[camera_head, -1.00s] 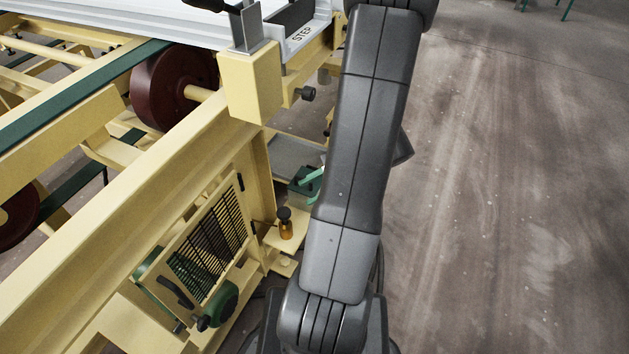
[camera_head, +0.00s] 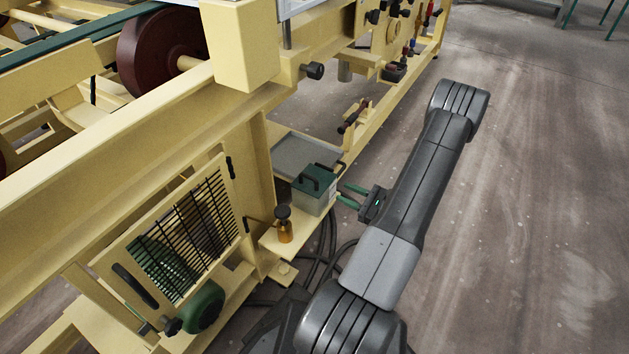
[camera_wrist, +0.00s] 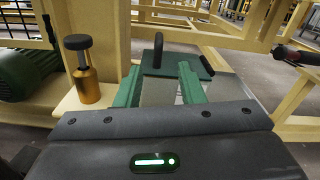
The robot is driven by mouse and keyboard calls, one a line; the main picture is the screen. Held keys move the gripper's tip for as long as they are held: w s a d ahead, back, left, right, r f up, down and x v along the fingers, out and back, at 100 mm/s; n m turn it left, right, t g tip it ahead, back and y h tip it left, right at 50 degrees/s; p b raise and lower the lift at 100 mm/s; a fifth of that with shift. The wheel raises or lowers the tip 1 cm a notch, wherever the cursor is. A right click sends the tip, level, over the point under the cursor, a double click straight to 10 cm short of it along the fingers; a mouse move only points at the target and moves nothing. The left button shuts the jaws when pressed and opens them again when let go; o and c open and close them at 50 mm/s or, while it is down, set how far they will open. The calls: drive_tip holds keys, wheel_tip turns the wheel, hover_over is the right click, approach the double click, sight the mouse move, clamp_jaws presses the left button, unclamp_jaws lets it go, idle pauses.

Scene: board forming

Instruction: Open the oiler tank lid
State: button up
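The oiler tank (camera_head: 313,201) is a small pale box on a cream ledge of the machine. Its dark green lid (camera_head: 309,184) lies flat on top and carries a black handle (camera_head: 310,184). The lid (camera_wrist: 176,62) and its upright black handle (camera_wrist: 158,46) also show in the wrist view, ahead of my fingers. My gripper (camera_head: 344,195) is just right of the tank, at about its height, and looks apart from it. In the wrist view my gripper (camera_wrist: 160,86) has its two green fingers spread, with nothing held between them. The fingers hide part of the tank's front.
An amber bottle with a black top (camera_head: 284,226) stands on the ledge left of the tank. A grey tray (camera_head: 303,153) lies behind the tank. A motor guard grille (camera_head: 190,235) is at lower left. Open floor (camera_head: 530,230) is on the right.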

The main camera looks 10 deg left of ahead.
sight(311, 176)
drive_tip(key=b+x, duration=0.2)
drive_tip(key=x, duration=1.1)
drive_tip(key=shift+a+b, duration=0.1)
drive_tip(key=shift+b, duration=0.2)
clamp_jaws()
